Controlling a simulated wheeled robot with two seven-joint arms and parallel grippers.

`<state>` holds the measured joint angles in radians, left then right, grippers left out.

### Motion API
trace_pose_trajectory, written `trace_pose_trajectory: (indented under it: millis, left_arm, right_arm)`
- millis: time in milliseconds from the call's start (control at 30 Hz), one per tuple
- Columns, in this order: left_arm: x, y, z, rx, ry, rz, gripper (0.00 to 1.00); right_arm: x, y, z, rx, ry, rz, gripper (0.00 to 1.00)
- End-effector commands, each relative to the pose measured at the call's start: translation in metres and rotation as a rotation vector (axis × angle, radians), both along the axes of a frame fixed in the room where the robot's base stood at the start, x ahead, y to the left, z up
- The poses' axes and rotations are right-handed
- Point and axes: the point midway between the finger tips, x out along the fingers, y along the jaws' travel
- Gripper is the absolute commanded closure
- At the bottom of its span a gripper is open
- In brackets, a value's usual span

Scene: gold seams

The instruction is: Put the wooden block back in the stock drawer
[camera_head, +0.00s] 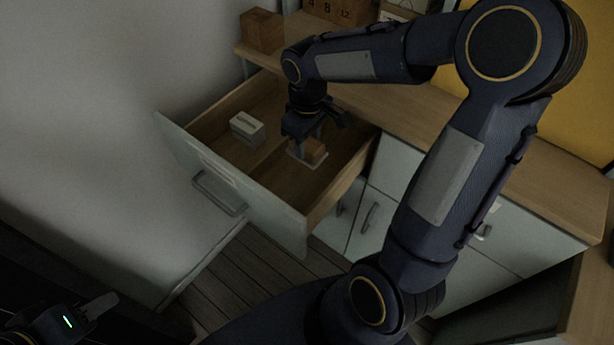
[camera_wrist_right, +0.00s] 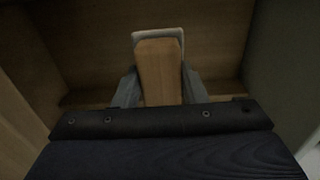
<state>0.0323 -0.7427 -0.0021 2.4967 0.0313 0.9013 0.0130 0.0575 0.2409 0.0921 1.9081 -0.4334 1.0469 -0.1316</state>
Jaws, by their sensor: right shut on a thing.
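The wooden block (camera_head: 314,150) is inside the open stock drawer (camera_head: 278,178), low over its floor. My right gripper (camera_head: 308,143) reaches down into the drawer and is shut on the block. In the right wrist view the block (camera_wrist_right: 160,72) sits between the two fingers (camera_wrist_right: 158,92). A pale-rimmed piece (camera_wrist_right: 158,34) shows around the block's far end; I cannot tell if the block touches it. My left gripper (camera_head: 98,306) is at the bottom left corner, away from the drawer, and only partly in view.
A white box (camera_head: 247,129) lies in the drawer left of the block. The drawer's pale front (camera_head: 225,178) has a handle (camera_head: 218,194). On the wooden counter (camera_head: 400,100) stand a brown wooden cube (camera_head: 262,31) and number blocks (camera_head: 340,10). Cabinet doors (camera_head: 372,215) lie below the counter.

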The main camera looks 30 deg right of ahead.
Motion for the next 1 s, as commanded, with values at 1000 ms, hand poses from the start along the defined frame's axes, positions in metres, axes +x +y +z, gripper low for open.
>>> trace_pose_trajectory:
  millis: [1000]
  left_arm:
    - [0.000,0.000,-0.016,0.000,0.000,0.000,0.64]
  right_arm:
    - [0.000,0.000,-0.092,0.001,0.000,-0.001,0.50]
